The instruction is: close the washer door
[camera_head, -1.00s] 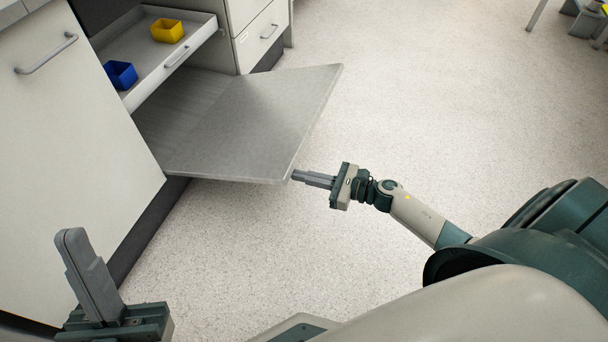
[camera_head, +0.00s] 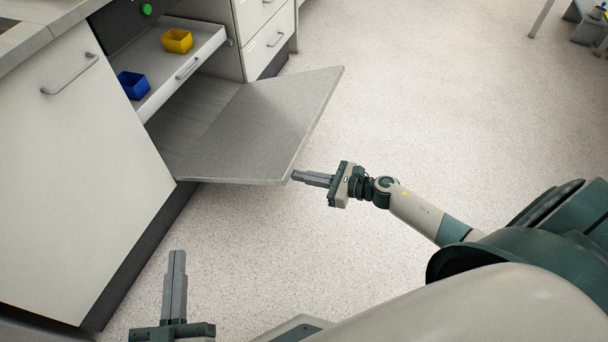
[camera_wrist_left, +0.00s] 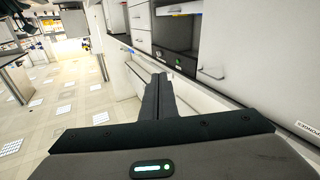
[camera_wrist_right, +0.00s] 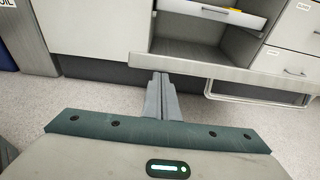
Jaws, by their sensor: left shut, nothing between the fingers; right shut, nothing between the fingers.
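The washer door (camera_head: 265,125) is a flat grey panel, folded down and open, sticking out from the low cabinet opening. In the right wrist view its front edge (camera_wrist_right: 225,69) runs across the picture. My right gripper (camera_head: 297,176) is shut and empty, its tips at the door's near outer corner; I cannot tell whether they touch it. It also shows in the right wrist view (camera_wrist_right: 160,76). My left gripper (camera_head: 177,256) is shut and empty, over the floor in front of the white cabinet, apart from the door. It also shows in the left wrist view (camera_wrist_left: 158,77).
Above the door, a pulled-out drawer (camera_head: 205,52) holds a blue bin (camera_head: 133,85) and a yellow bin (camera_head: 177,41). A white cabinet front (camera_head: 75,170) with a handle stands at left. The floor (camera_head: 450,100) right of the door is clear.

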